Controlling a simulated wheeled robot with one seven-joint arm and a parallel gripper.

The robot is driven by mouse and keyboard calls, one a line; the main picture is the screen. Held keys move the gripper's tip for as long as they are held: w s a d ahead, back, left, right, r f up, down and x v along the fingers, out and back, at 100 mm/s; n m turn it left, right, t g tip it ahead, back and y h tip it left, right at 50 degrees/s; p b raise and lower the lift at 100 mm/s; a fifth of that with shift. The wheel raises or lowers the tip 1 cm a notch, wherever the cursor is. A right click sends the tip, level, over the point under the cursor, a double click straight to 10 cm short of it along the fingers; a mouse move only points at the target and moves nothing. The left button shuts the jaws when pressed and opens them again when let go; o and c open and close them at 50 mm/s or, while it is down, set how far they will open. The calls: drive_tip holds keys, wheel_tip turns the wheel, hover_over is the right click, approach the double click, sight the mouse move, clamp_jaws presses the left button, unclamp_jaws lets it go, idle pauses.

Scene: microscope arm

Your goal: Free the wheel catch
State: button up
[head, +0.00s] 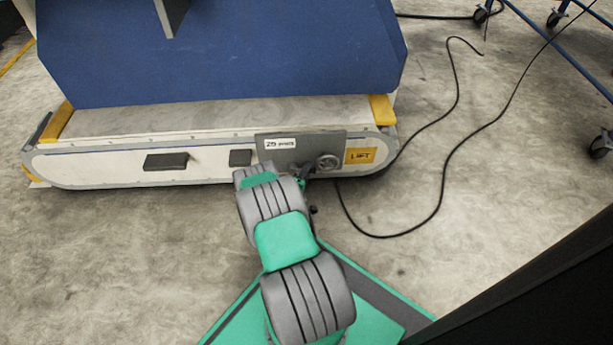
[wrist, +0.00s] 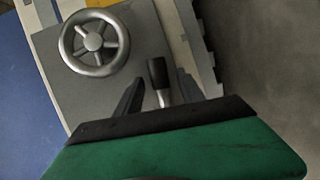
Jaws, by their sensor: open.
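The silver spoked handwheel (head: 328,162) is on the grey panel (head: 300,144) at the right end of the machine's base. It shows close up in the wrist view (wrist: 93,43). A short lever, likely the wheel catch (wrist: 157,72), has a black grip on a bright metal stem and stands right of the wheel there. My gripper (wrist: 160,76) is open, with one dark finger on each side of the lever. I see gaps on both sides; how deep the lever sits between the fingers is unclear. In the head view my arm largely hides the gripper and lever.
A yellow LIFT label (head: 360,155) is right of the wheel. Dark blocks (head: 166,161) project from the base further left. A black cable (head: 441,195) loops over the floor at the right. A blue wheeled frame (head: 560,50) stands at the far right.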

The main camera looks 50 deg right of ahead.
drive_tip(key=shift+c, duration=0.3)
clamp_jaws()
idle(1.1)
